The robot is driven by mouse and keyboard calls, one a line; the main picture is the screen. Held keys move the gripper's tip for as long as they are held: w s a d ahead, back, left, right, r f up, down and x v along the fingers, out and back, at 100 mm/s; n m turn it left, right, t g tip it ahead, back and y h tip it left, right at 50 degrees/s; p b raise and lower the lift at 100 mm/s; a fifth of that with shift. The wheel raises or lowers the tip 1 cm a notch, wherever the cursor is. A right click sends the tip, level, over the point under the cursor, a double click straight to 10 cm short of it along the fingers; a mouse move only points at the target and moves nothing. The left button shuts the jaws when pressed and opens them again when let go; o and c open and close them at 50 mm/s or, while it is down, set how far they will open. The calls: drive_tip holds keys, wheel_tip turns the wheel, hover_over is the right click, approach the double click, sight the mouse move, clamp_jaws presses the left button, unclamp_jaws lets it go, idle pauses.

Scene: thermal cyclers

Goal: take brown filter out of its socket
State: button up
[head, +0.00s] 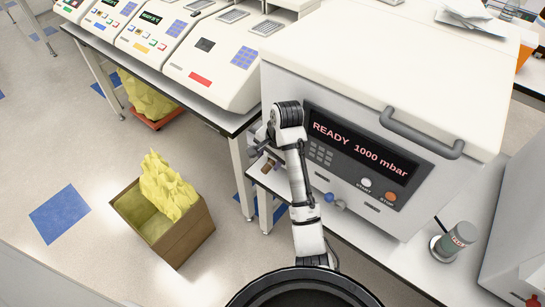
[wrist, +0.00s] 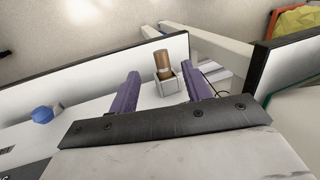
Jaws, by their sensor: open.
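The brown filter (wrist: 163,64) is a short brown cylinder standing upright in a small pale square socket (wrist: 169,84) on a white surface in the wrist view. A small brown piece, likely the same filter (head: 267,167), shows in the head view beside the machine's left side, partly hidden by my arm. My gripper (wrist: 162,82) is open, with one purple finger to the left and one to the right of the filter in the wrist view. I see gaps between the fingers and the filter. In the head view my gripper is mostly hidden behind my arm.
A large white machine (head: 395,75) with a "READY 1000 mbar" panel stands right of my arm. Several thermal cyclers (head: 215,55) line the bench behind. A brown box (head: 180,235) with yellow contents is on the floor at left. A blue knob (wrist: 42,114) shows in the wrist view.

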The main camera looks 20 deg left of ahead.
sight(264, 170)
drive_tip(key=b+x, duration=0.4)
drive_tip(key=x, duration=0.3)
drive_tip(key=shift+a+f+b, duration=0.1)
drive_tip(key=shift+f+b, duration=0.15)
drive_tip(key=shift+b, duration=0.15)
clamp_jaws()
drive_tip(key=shift+s+a+p, duration=0.3)
drive_tip(key=shift+s+p, duration=0.25)
drive_tip(key=shift+s, duration=0.25)
drive_tip(key=shift+s+a+p, duration=0.25)
drive_tip(key=shift+s+p, duration=0.25)
drive_tip(key=shift+s, duration=0.25)
drive_tip(key=shift+s+a+p, duration=0.3)
drive_tip(key=shift+s+p, duration=0.25)
drive_tip(key=shift+s, duration=0.25)
drive_tip(key=shift+r, duration=0.1)
drive_tip(key=shift+r+p, duration=2)
drive_tip(key=shift+p, duration=0.7)
drive_tip(key=shift+f, duration=0.1)
